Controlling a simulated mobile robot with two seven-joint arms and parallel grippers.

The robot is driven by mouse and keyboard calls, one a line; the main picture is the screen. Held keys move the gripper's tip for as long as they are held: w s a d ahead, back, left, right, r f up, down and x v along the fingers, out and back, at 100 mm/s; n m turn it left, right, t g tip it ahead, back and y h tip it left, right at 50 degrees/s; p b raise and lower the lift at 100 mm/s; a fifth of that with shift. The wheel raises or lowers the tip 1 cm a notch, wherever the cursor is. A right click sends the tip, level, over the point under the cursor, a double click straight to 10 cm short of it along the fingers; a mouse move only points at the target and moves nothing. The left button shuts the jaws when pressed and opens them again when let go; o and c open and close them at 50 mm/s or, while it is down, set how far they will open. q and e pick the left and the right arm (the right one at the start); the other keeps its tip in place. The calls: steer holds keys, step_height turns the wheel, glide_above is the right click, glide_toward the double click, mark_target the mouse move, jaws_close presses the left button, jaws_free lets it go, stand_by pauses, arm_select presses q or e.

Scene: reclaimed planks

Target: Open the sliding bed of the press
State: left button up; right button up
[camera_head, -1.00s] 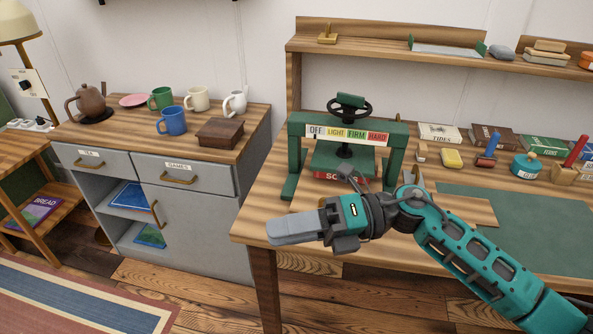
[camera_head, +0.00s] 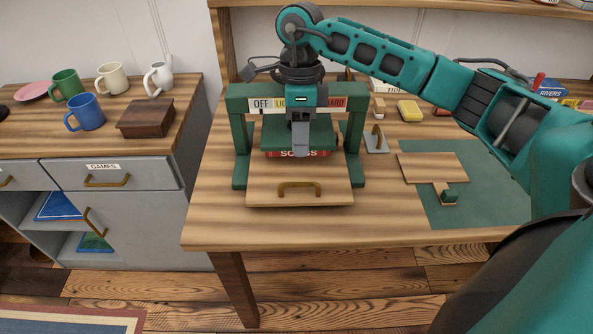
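The green press (camera_head: 241,130) stands on the wooden table. Its sliding bed (camera_head: 262,192) is a pale wooden piece at the front between the posts, with a brass handle (camera_head: 299,187). A red book marked SONGS (camera_head: 318,154) lies under the green plate (camera_head: 272,136) of the press. My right gripper (camera_head: 300,153) points down in front of the plate, above the handle and apart from it. Its grey fingers look like one block from here, so their opening cannot be made out. My arm hides the top of the press and part of its dial strip. My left gripper is out of view.
A small brown box (camera_head: 147,118) and mugs stand on the grey cabinet (camera_head: 150,205) at left. A green mat (camera_head: 480,200) with a wooden board (camera_head: 432,167) lies right of the press. The table (camera_head: 300,228) is clear in front of the bed.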

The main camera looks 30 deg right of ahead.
steer(key=f, duration=0.3)
steer(key=s+f, duration=0.1)
steer(key=f, duration=0.1)
steer(key=a+f, duration=0.1)
steer(key=f, duration=0.2)
steer(key=shift+s+f, duration=0.15)
steer(key=shift+f, duration=0.15)
jaws_close()
